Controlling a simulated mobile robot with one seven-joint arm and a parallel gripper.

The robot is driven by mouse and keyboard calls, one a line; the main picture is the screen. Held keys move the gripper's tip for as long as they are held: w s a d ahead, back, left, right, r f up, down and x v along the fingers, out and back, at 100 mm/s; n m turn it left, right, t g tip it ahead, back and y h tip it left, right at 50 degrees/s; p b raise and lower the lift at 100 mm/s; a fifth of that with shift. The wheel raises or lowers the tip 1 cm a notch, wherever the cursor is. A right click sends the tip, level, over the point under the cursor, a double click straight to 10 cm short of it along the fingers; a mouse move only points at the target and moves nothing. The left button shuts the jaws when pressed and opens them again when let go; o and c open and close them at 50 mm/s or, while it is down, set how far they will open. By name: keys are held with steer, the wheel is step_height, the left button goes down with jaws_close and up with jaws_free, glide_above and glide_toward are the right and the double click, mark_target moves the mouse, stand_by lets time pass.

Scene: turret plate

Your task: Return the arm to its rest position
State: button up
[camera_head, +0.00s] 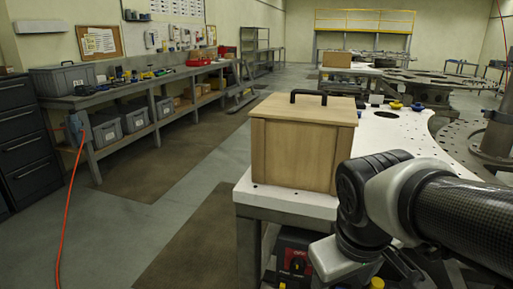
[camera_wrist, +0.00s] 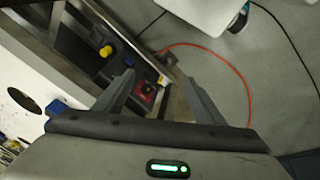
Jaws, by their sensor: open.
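My arm (camera_head: 400,195) reaches in from the right of the head view, bent in front of the white plate's near edge. My gripper is out of sight there. In the wrist view my gripper (camera_wrist: 159,78) shows its two dark fingers spread apart, with nothing between them. It points down past the edge of the white plate toward the floor and the items under the bench.
A wooden box (camera_head: 302,142) with a black handle stands on the white plate (camera_head: 405,130), close to my arm. Blue and yellow knobs (camera_head: 396,105) sit behind it. A red-and-black device (camera_head: 296,258) is below. An orange cable (camera_wrist: 240,75) lies on the floor. The left aisle is clear.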

step_height(320, 180, up, 22)
steer(key=s+m+t+y+p, duration=0.1)
steer(key=m+t+p, duration=0.1)
steer(key=p, duration=1.5)
steer(key=shift+s+a+f+m, duration=0.25)
steer(key=shift+a+m, duration=0.2)
steer(key=shift+m, duration=0.35)
